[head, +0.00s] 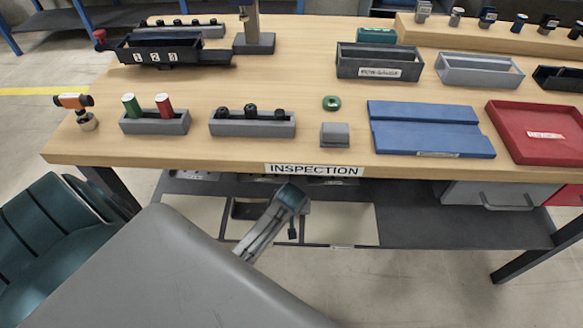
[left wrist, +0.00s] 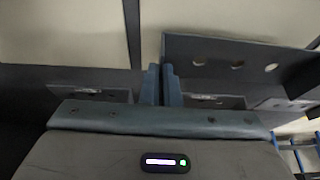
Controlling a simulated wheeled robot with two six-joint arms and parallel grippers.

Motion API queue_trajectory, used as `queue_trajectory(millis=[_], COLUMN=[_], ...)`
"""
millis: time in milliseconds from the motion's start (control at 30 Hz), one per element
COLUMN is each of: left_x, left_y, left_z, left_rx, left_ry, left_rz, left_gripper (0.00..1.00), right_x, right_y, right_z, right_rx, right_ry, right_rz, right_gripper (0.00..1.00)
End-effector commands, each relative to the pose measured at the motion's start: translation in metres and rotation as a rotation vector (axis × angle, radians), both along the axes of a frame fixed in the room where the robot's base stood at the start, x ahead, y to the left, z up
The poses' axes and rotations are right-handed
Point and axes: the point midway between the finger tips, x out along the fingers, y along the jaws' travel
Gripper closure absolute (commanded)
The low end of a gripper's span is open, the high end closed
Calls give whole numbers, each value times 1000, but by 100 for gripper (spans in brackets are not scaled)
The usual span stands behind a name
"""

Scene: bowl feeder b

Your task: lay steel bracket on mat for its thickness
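A small grey metallic block (head: 335,135) sits near the table's front edge, just right of the middle; it may be the steel bracket, but its shape is too small to tell. A flat blue mat or tray (head: 425,138) with a label on its front edge lies to its right. My left gripper (left wrist: 161,72) shows in the left wrist view with its two fingers close together and nothing visible between them. In the head view an arm end (head: 290,197) hangs below the table's front edge, clear of the tabletop objects. My right gripper is not identifiable.
A red tray (head: 540,133) stands right of the blue one. A green ring (head: 331,103) lies behind the grey block. Grey holders (head: 253,130) stand left, dark and grey bins (head: 379,62) behind. A plate with holes (left wrist: 235,62) is close in the left wrist view.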

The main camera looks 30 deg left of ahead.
Motion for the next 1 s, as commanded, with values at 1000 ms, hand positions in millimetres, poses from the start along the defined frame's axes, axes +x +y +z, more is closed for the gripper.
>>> queue_trajectory(millis=[1000], left_x=[3], left_y=[1], left_z=[-39], left_rx=[0], left_ry=[-1], left_rz=[0], left_gripper=[76], right_x=[-2], right_y=[1], right_z=[12], right_rx=[0], right_ry=[1], right_rz=[2], right_gripper=[48])
